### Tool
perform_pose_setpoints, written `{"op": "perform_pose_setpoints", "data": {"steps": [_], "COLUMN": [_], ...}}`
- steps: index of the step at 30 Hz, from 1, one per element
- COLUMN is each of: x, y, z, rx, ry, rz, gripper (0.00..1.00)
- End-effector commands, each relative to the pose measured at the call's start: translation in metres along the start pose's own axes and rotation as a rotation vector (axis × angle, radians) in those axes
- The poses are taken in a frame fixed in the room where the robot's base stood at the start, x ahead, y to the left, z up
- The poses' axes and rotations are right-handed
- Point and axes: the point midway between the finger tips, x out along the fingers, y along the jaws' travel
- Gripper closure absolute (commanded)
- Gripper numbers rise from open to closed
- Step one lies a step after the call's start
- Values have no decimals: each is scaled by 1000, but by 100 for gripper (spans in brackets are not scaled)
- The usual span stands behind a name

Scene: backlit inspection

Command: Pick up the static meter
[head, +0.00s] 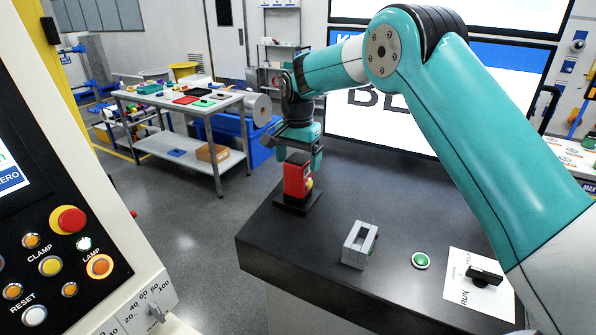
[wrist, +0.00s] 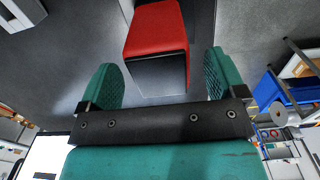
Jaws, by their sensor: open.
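The static meter appears to be the red boxy device (head: 296,180) upright on a black base at the back left corner of the dark table. A small yellow part shows at its right side. In the wrist view, the red meter (wrist: 157,30) is at the top middle, ahead of the gap between the fingers. Contact with the meter cannot be told.
On the dark table (head: 330,275) are a grey open block (head: 358,245), a green button (head: 420,260) and a white sheet (head: 478,285) with a black knob. A control panel (head: 70,215) stands at left. A cluttered workbench (head: 180,100) is behind. Table space right of the meter is clear.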

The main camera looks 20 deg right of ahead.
Motion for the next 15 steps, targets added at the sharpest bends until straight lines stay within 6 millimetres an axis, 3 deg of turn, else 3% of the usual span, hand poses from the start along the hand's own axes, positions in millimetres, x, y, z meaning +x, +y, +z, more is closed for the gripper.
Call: {"op": "perform_pose_setpoints", "data": {"steps": [10, 15], "x": [12, 12], "y": [0, 0], "z": [0, 0], "rx": [1, 1], "ry": [0, 0], "rz": [0, 0], "gripper": [11, 50]}}
